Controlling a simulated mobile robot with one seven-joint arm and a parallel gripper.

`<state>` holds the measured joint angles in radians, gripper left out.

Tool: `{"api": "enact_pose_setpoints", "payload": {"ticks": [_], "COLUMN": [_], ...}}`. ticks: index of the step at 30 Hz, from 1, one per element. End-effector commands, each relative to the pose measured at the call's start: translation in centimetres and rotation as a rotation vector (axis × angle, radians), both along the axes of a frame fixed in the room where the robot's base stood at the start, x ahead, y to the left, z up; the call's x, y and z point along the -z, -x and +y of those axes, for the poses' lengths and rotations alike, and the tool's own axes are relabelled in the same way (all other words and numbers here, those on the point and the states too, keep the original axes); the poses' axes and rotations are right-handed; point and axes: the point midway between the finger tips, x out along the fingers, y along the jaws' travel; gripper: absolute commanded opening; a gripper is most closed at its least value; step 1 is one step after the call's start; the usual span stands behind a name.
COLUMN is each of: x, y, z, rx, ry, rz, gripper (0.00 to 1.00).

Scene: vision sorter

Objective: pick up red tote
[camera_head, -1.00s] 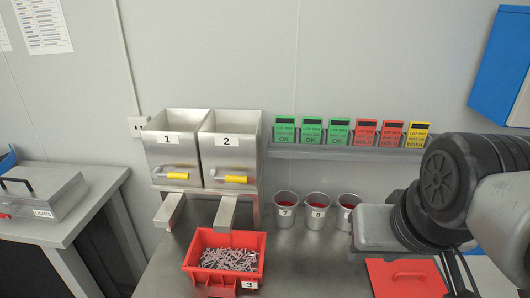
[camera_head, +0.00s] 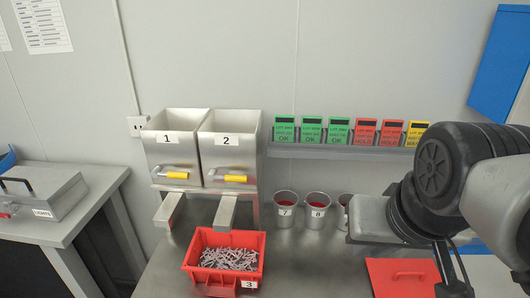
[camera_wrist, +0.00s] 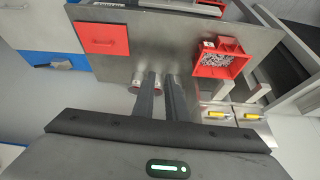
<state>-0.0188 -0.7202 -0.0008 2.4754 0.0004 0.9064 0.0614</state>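The red tote (camera_head: 256,245) stands on the steel bench below two chutes, filled with small greyish parts and labelled 3. In the wrist view the tote (camera_wrist: 236,72) is at the upper right, tilted in the picture. My gripper (camera_wrist: 160,78) has its two dark fingers apart with nothing visible between them. In the head view my gripper (camera_head: 452,272) is at the lower right, well to the right of the tote and not touching it. The head view shows its fingers only partly.
Steel hoppers 1 (camera_head: 172,138) and 2 (camera_head: 229,140) stand behind the tote. Cups 7 (camera_head: 286,214) and 8 (camera_head: 317,216) and a partly hidden third are to its right. A red lid with a handle (camera_head: 385,285) lies at front right. Coloured cards stand on a rail (camera_head: 340,153).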

Motion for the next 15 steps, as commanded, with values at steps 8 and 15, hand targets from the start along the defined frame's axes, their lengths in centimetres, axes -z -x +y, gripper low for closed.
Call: {"api": "enact_pose_setpoints", "payload": {"ticks": [8,15], "x": [4.7,12.8], "y": [-7.5,-13.1], "z": [8.0,20.0], "rx": [0.437,0.996], "ry": [-0.256,-0.361], "rz": [0.203,0.371], "gripper": [0.12,0.12]}}
